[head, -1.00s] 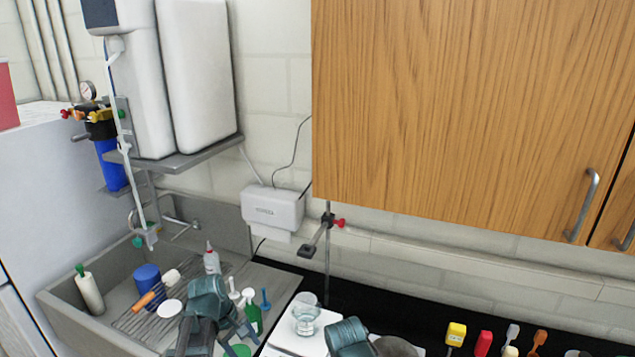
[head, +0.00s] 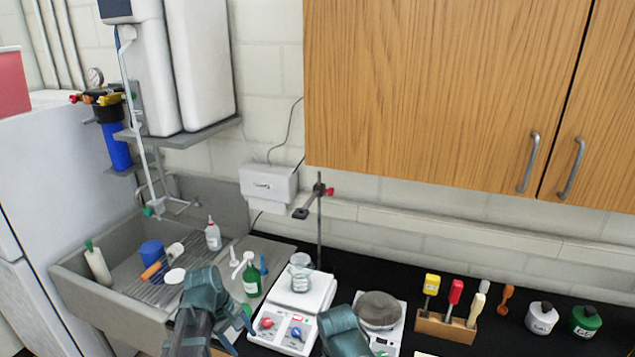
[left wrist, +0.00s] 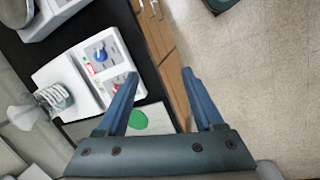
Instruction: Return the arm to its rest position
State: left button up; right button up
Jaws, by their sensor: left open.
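My left gripper (head: 238,332) is low in the head view, at the front edge between the sink and the white hotplate. Its two blue fingers (left wrist: 158,76) are apart in the left wrist view, with nothing between them. Below them are the counter's front edge, the cabinet front and the floor. My right arm (head: 343,332) shows only as a teal link at the bottom of the head view. Its gripper fingers are out of the picture.
The white hotplate (head: 308,318) holds a glass beaker (head: 300,278). A green bottle (head: 251,279) stands beside it. A balance (head: 395,308) and a wooden tool rack (head: 444,327) are to the right. The grey sink (head: 80,290) is left. Open floor (left wrist: 270,80) shows in the wrist view.

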pick_arm(q)
jog(key=s+d+f+m+y+b, duration=0.2)
jog(key=s+d+f+m+b, duration=0.4)
jog(key=f+m+b, duration=0.1)
jog(key=s+d+f+m+g+y+b, duration=0.1)
jog(key=s+d+f+m+b, duration=0.5)
jog(key=f, duration=0.4)
jog(key=d+m+b, duration=0.1)
jog(key=b, duration=0.1)
jog(key=shift+d+y+b, duration=0.25)
jog(key=shift+y+b, duration=0.15)
pick_arm(e)
notch_tip(320, 180, down, 17)
jog(key=shift+w+r, duration=0.2)
jog(key=shift+w, duration=0.15)
pick_arm(q)
jog(key=shift+c, duration=0.2)
